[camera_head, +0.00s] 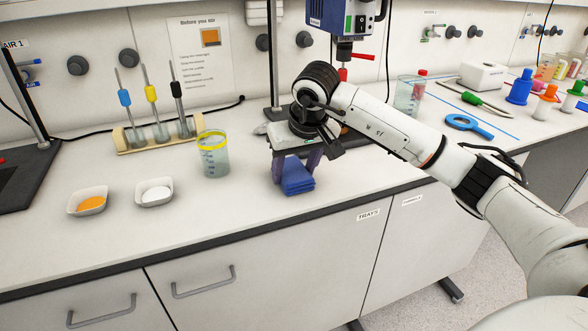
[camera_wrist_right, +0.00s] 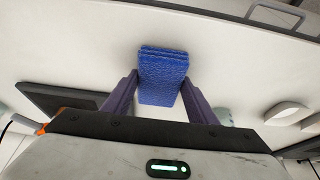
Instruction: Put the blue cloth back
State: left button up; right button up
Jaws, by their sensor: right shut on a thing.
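The blue cloth (camera_head: 298,178) is a folded, layered pad near the front edge of the white bench in the head view. My right gripper (camera_head: 297,168) points down over it from above, its two dark purple fingers on either side. In the right wrist view the blue cloth (camera_wrist_right: 162,78) sits between the fingertips of my right gripper (camera_wrist_right: 160,88), which is shut on it. I cannot tell whether the cloth touches the bench. My left gripper is not in view.
A beaker with a yellow rim (camera_head: 213,155) stands left of the cloth. Two white dishes, one with orange powder (camera_head: 88,202) and one with white powder (camera_head: 155,192), are farther left. A rack (camera_head: 158,140) with three tools stands behind.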

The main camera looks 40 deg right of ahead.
jog(key=shift+f, duration=0.2)
jog(key=o, duration=1)
jog(key=shift+r, duration=0.15)
jog(key=shift+r, duration=0.2)
jog(key=v, duration=1.2)
jog(key=shift+f, duration=0.1)
jog(key=shift+a+f, duration=0.1)
